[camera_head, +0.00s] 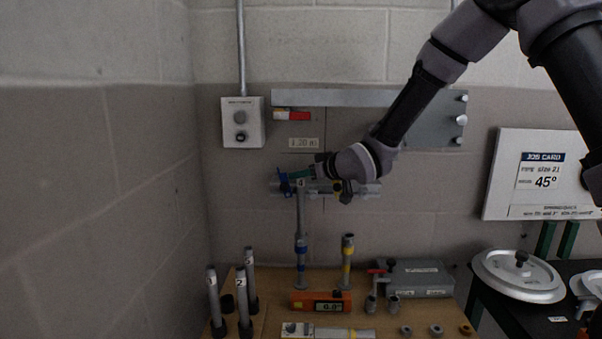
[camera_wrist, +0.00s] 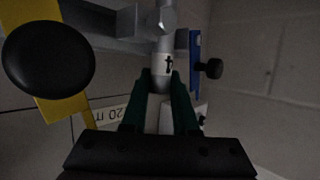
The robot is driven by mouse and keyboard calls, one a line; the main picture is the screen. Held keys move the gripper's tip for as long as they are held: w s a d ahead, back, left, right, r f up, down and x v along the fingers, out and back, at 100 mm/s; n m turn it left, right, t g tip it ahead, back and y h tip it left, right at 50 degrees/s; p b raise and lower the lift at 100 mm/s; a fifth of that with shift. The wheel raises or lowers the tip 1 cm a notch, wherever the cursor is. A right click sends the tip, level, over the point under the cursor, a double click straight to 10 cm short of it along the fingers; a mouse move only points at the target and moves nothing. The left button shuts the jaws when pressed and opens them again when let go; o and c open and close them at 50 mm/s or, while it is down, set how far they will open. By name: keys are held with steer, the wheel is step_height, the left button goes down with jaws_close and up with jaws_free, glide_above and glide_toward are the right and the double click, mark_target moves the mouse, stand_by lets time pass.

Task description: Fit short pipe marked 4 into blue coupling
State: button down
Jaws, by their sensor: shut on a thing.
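The short grey pipe marked 4 (camera_head: 300,210) stands upright in the head view, and its marked upper end shows in the wrist view (camera_wrist: 167,65). My gripper (camera_head: 298,175) is shut on this upper end, with green fingers on either side of the pipe in the wrist view (camera_wrist: 161,80). The blue coupling (camera_head: 300,251) is a blue-banded fitting on a short upright post on the bench. The pipe's lower end meets the coupling's top in line; I cannot tell how deep it sits. A blue clamp (camera_wrist: 195,50) is beside the pipe top.
A horizontal rail with a yellow clamp and black knob (camera_wrist: 48,57) is close to my gripper. A yellow-banded post (camera_head: 347,262) stands right of the coupling. Pipes marked 2 (camera_head: 242,300) and others stand at left. An orange digital level (camera_head: 320,303) lies in front.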

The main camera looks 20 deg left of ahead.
steer(key=shift+f, duration=0.9)
stand_by(1.4)
steer(key=shift+r, duration=0.15)
steer(key=shift+r, duration=1.2)
steer(key=shift+f, duration=1.35)
stand_by(0.9)
steer(key=c, duration=0.6)
jaws_free()
steer(key=shift+d, duration=0.1)
steer(key=shift+r, duration=2.6)
